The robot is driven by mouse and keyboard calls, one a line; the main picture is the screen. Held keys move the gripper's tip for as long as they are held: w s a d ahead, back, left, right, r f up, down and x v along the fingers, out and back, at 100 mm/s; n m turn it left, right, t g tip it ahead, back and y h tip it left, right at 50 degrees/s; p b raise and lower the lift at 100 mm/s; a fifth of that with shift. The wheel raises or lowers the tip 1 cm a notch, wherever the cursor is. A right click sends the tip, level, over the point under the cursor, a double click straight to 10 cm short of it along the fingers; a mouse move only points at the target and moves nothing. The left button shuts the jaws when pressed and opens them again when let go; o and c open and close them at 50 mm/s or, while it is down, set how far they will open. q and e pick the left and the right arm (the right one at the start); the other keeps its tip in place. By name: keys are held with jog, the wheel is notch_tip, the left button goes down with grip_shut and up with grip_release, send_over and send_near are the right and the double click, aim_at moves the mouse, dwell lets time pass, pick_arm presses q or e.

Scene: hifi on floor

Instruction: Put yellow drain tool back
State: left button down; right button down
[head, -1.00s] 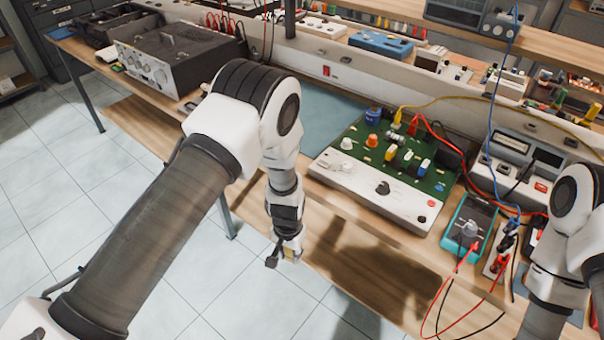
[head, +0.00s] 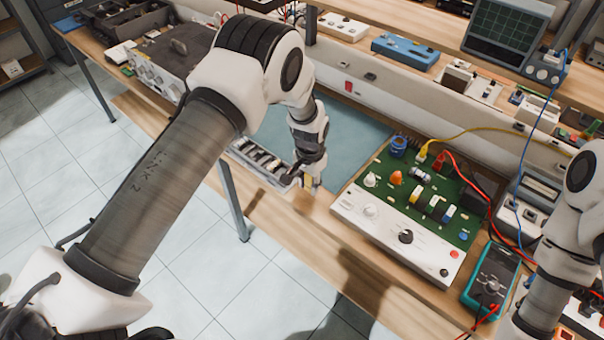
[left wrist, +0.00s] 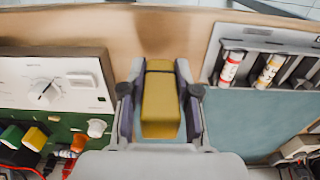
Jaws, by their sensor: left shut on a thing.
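The yellow drain tool (left wrist: 161,103) is a long yellow block with a dark band near its far end. My left gripper (left wrist: 161,95) is shut on it, one finger on each side. In the head view the left gripper (head: 304,182) hangs over the bench's front part, with a bit of yellow showing at its tip. A grey slotted tray (head: 243,158) lies just left of it, partly hidden by my arm. In the left wrist view the tray (left wrist: 212,66) is at the upper right, with a red-banded and a yellow-banded tube in slots. My right gripper is out of view.
A green circuit board on a white control panel (head: 372,222) stands right of the left gripper. A teal multimeter (head: 490,279) with red leads is farther right. A blue-green mat (head: 357,140) covers the bench behind. A grey instrument (head: 160,70) stands at the back left.

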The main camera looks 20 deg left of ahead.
aim_at(309, 190)
pick_arm(q)
jog(key=shift+w+f, duration=0.2)
jog(key=b, duration=0.1)
jog(key=f, duration=0.1)
jog(key=f+b, duration=0.1)
jog(key=shift+s+d+f+b, duration=0.25)
jog(key=shift+s+b, duration=0.05)
jog(key=shift+b, duration=0.05)
jog(key=shift+s, duration=0.1)
jog(key=shift+a, duration=0.15)
jog(key=shift+w, duration=0.2)
jog(key=c, duration=1.2)
grip_release()
jog(key=shift+a+f, duration=0.1)
jog(key=shift+f, duration=0.05)
jog(key=o, duration=0.4)
jog(key=shift+c, duration=0.2)
jog(key=shift+s, duration=0.1)
